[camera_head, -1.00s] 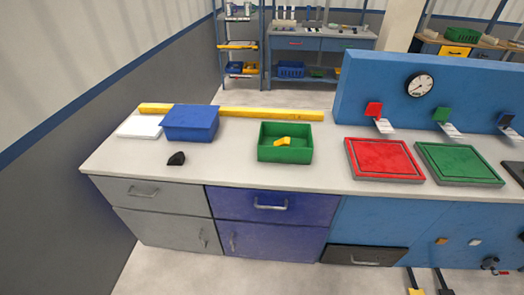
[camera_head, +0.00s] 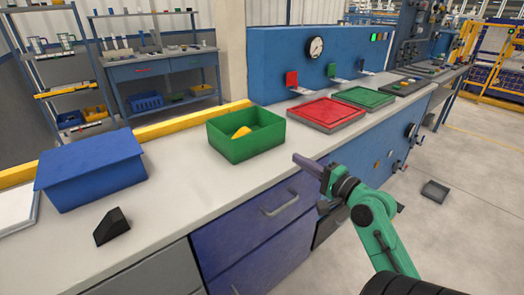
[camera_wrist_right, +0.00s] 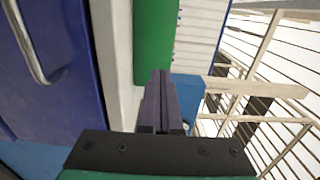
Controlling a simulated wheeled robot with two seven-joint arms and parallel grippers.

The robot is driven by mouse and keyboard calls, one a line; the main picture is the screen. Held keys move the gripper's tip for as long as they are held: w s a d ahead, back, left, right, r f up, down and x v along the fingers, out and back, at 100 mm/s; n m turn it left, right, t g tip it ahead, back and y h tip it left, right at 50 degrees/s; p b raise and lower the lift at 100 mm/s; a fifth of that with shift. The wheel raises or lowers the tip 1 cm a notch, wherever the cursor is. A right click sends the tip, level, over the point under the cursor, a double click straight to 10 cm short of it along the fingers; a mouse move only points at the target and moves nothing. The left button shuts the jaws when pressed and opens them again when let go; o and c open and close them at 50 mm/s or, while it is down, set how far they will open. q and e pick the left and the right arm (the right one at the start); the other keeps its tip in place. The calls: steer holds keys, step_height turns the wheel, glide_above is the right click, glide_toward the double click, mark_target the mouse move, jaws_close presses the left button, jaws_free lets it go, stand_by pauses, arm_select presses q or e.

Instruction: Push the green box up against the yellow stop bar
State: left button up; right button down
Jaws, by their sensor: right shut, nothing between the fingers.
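The green box (camera_head: 238,148) is an open tray on the counter with a small yellow piece (camera_head: 241,132) inside. The yellow stop bar (camera_head: 180,126) runs along the counter behind it; the box hides part of their boundary, so I cannot tell the gap. My right gripper (camera_head: 297,158) is shut and empty, pointing left over the counter's front edge, to the right of the box and apart from it in the head view. In the right wrist view its closed dark fingers (camera_wrist_right: 160,74) point toward the green box wall (camera_wrist_right: 155,38); contact is unclear. My left gripper is not in view.
A blue lidded box (camera_head: 92,170) and a black wedge (camera_head: 112,226) stand on the counter (camera_head: 185,195) at left. Red (camera_head: 326,113) and green (camera_head: 364,97) trays lie to the right. A blue panel (camera_head: 270,68) rises behind. The counter just in front of the green box is clear.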

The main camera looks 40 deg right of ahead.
steer(key=p, duration=0.1)
glide_toward(262, 136)
steer(key=w, duration=0.6)
steer(key=shift+w+d+f+p, duration=0.1)
steer(key=shift+w+p, duration=0.3)
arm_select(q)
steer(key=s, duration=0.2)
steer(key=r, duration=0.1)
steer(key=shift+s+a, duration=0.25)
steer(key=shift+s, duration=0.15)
